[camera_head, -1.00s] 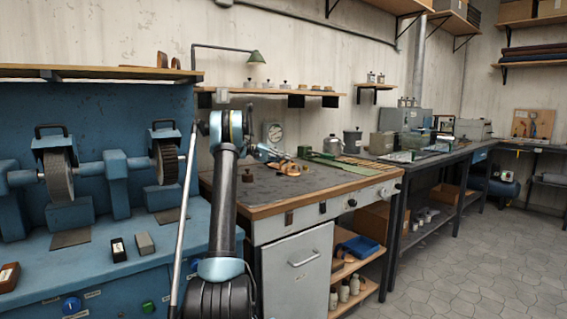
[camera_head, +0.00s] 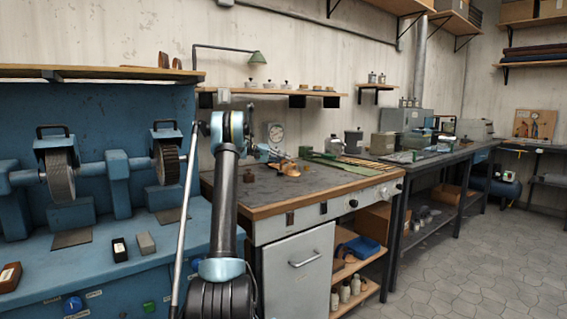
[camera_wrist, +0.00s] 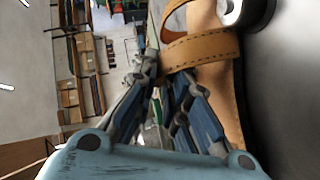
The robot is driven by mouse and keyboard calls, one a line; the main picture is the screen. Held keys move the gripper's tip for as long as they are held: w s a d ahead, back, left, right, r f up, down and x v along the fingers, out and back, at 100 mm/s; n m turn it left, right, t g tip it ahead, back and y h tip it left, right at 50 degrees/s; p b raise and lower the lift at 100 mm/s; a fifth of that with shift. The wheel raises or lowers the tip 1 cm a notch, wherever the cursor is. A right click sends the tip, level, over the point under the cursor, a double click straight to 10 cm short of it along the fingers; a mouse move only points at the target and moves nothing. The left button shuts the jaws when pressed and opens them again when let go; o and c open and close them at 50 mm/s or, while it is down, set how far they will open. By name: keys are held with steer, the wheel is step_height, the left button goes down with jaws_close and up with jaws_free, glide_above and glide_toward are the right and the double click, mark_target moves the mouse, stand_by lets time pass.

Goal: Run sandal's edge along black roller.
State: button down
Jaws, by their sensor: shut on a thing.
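The tan leather sandal (camera_head: 290,169) is at the workbench, low over its dark top; I cannot tell whether it touches. My gripper (camera_head: 272,153) is shut on it. In the wrist view, my gripper (camera_wrist: 163,72) has its fingers at the stitched strap (camera_wrist: 205,48), and the tan sole (camera_wrist: 222,100) with its dark edge extends beside them. The black roller (camera_head: 168,163) is on the blue machine at the left, apart from the sandal and behind my arm's left side. A greyer wheel (camera_head: 60,176) is on the same shaft, farther left.
The workbench (camera_head: 330,192) has a green tool (camera_head: 335,162) and a small brown-topped object (camera_head: 249,176). A dial gauge (camera_head: 275,132) stands at its back. The floor at right is clear.

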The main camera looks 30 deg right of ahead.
steer(key=shift+w, duration=1)
stand_by(0.9)
steer(key=shift+w+a, duration=0.1)
steer(key=shift+w, duration=0.55)
steer(key=shift+w+a, duration=0.25)
steer(key=shift+w, duration=0.7)
stand_by(1.0)
steer(key=shift+w+a, duration=0.5)
steer(key=shift+w, duration=0.3)
stand_by(1.5)
steer(key=shift+d, duration=0.1)
stand_by(0.8)
